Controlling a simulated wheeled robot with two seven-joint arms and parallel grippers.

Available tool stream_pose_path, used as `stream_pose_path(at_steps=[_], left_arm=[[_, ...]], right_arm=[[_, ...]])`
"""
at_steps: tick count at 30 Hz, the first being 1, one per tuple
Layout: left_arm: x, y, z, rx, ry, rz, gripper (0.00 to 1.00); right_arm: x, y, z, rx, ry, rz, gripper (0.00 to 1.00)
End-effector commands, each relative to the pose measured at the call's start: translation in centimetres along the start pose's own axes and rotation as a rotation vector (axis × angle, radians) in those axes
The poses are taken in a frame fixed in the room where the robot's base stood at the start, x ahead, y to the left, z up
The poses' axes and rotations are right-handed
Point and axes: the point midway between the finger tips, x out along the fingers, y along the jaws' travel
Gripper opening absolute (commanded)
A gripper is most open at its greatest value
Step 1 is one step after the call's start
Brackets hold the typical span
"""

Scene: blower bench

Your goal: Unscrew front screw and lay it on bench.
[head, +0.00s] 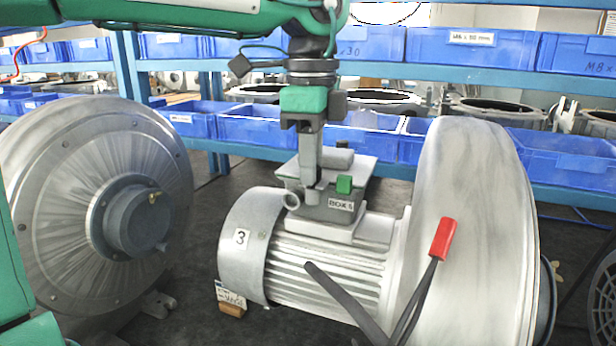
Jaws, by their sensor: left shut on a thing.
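My left gripper (312,192) reaches down from above to the near edge of the grey terminal box (345,212) labelled "BOX 5", on top of the motor (325,275) marked "3". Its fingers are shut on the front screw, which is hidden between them. I cannot tell whether the screw is still in its thread. My right gripper is not in view.
A big fan housing (480,235) joins the motor's right side. Another blower (90,200) stands at left. A red-handled tool (443,240) and a dark rod (345,300) rise in front. Blue bins (465,50) fill the shelves behind. A small tag block (231,302) lies below the motor.

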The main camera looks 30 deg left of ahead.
Motion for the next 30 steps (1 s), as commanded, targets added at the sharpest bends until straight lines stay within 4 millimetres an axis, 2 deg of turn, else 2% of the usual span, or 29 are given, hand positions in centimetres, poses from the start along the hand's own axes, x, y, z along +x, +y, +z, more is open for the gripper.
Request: stream_pose_path(at_steps=[2,3,4,17,30], left_arm=[[0.6,0.0,0.0,0.001,-0.001,0.001,0.0],[0.7,0.0,0.0,0.001,-0.001,0.001,0.28],[0.7,0.0,0.1,0.001,-0.001,0.001,0.29],[0.8,0.0,0.1,0.04,-0.002,0.001,0.29],[0.5,-0.1,-0.1,0.548,-0.001,0.002,0.29]], right_arm=[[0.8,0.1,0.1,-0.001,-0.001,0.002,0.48],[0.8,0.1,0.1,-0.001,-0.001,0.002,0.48],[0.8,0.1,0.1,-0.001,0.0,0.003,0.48],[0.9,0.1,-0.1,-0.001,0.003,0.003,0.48],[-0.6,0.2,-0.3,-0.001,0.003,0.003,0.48]])
